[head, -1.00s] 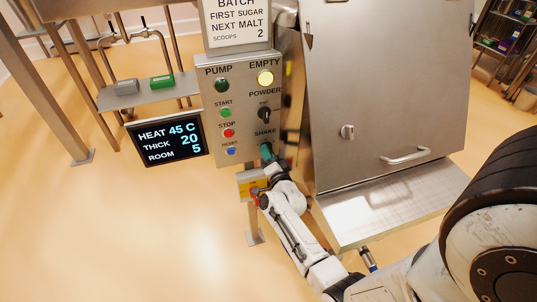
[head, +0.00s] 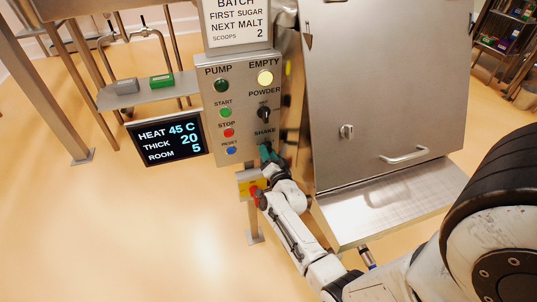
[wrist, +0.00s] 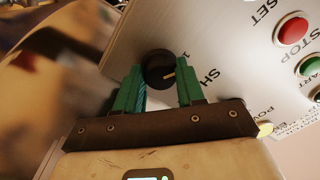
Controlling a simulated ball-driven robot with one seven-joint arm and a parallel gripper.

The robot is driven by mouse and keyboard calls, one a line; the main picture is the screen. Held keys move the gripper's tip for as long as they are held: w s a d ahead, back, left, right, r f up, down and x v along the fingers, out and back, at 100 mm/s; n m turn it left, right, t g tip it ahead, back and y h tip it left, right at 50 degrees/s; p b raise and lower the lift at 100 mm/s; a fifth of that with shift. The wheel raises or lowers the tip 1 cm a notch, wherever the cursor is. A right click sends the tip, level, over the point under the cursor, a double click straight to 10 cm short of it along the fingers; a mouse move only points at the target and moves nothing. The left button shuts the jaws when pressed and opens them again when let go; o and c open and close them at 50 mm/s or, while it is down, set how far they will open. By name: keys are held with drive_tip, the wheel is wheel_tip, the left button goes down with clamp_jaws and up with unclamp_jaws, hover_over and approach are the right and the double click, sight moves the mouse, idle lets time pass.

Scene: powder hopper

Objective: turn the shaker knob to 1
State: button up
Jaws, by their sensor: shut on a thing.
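The shaker knob is a round black knob (wrist: 159,66) on the steel control panel, under the SHAKE label in the head view. My gripper (wrist: 160,86) has green fingers, one on each side of the knob, and is shut on it. The knob's pale pointer line points right and slightly up in the wrist view, toward the right finger. A small printed mark, perhaps a 1, shows just above that finger. In the head view my gripper (head: 268,155) covers most of the knob.
The control panel (head: 243,75) also carries the powder knob (head: 264,113), a lit EMPTY lamp (head: 265,78), and start (head: 225,113), stop (head: 228,133) and reset (head: 231,150) buttons. A yellow box with a red switch (head: 257,193) sits close below my gripper. The steel hopper (head: 380,90) stands right.

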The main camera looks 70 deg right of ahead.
drive_tip(key=o, duration=1)
drive_tip(key=shift+o, duration=0.2)
drive_tip(key=p+v, duration=0.3)
drive_tip(key=v, duration=0.7)
drive_tip(key=shift+s+a, duration=0.2)
drive_tip(key=shift+a, duration=0.15)
drive_tip(key=w+a+f+n+g+y, duration=0.1)
drive_tip(key=w+a+n+y, duration=0.2)
drive_tip(key=a+n+y, duration=0.45)
drive_tip(key=w+a+n+y, duration=0.4)
drive_tip(key=a+y, duration=0.1)
drive_tip(key=a, duration=0.6)
drive_tip(key=s+a+r+n+g, duration=0.2)
drive_tip(key=s+a+n+g, duration=0.1)
drive_tip(key=s, duration=0.5)
drive_tip(key=s+a+r+n+g, duration=0.2)
drive_tip(key=s+a+n+g, duration=0.1)
drive_tip(key=s+a+g, duration=0.2)
drive_tip(key=s+g+y, duration=0.1)
drive_tip(key=s+g, duration=0.1)
drive_tip(key=s, duration=0.2)
drive_tip(key=shift+s+a+r, duration=0.2)
drive_tip(key=shift+a+r, duration=0.1)
drive_tip(key=shift+a, duration=0.1)
